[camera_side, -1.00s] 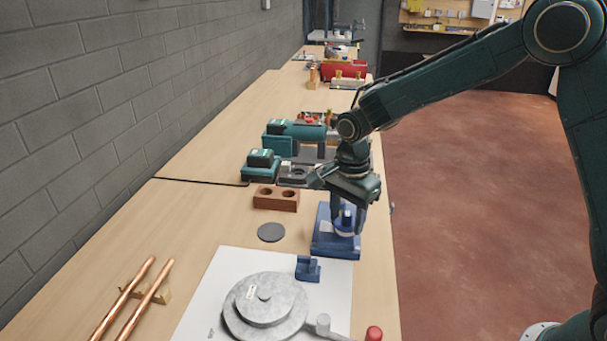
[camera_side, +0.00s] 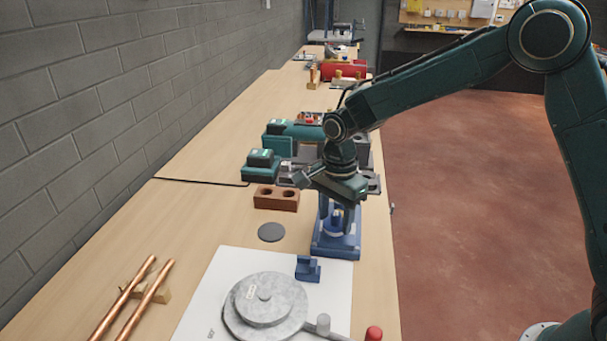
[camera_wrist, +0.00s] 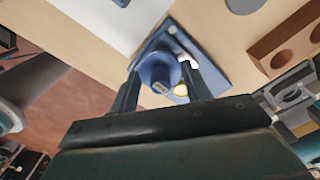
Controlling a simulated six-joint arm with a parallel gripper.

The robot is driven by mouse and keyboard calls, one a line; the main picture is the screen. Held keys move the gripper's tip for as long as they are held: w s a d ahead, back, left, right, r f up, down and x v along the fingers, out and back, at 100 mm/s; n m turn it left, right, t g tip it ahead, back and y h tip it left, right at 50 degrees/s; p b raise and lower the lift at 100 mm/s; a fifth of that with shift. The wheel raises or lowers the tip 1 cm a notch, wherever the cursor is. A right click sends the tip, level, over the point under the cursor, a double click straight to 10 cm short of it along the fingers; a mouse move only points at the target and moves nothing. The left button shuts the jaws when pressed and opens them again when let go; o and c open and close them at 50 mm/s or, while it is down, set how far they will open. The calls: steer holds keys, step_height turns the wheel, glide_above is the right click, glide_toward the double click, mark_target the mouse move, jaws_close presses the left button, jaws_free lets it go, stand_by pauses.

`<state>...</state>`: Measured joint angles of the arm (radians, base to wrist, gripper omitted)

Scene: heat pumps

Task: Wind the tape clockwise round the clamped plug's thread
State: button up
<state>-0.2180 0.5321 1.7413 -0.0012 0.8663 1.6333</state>
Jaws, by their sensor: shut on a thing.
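My gripper (camera_side: 337,225) is over the blue clamp stand (camera_side: 335,249) in the side view, with its fingers pointing down. In the wrist view, my gripper (camera_wrist: 160,82) is shut on a round blue tape spool (camera_wrist: 157,68) between its two fingers. The brass plug (camera_wrist: 181,90) shows as a small yellow spot close beside the spool, near the right finger. The blue clamp base (camera_wrist: 213,72) lies below them. I cannot tell whether the spool touches the plug. The plug's thread and any tape on it are too small or hidden to make out.
A white board (camera_side: 235,262) with a grey round turntable (camera_side: 265,305) and a small blue block (camera_side: 307,268) lies in front. A brown two-hole block (camera_side: 276,198) and a dark disc (camera_side: 271,232) sit to the left. Teal tools (camera_side: 262,165) stand behind. Copper pipes (camera_side: 140,305) lie front left.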

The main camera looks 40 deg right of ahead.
steer(key=shift+w+a, duration=0.4)
steer(key=shift+w, duration=0.15)
steer(key=shift+w, duration=0.15)
steer(key=shift+w+a, duration=0.15)
steer(key=shift+w, duration=0.65)
steer(key=shift+w+d, duration=0.2)
steer(key=shift+w, duration=0.7)
steer(key=shift+w+d, duration=0.5)
steer(key=shift+w, duration=0.25)
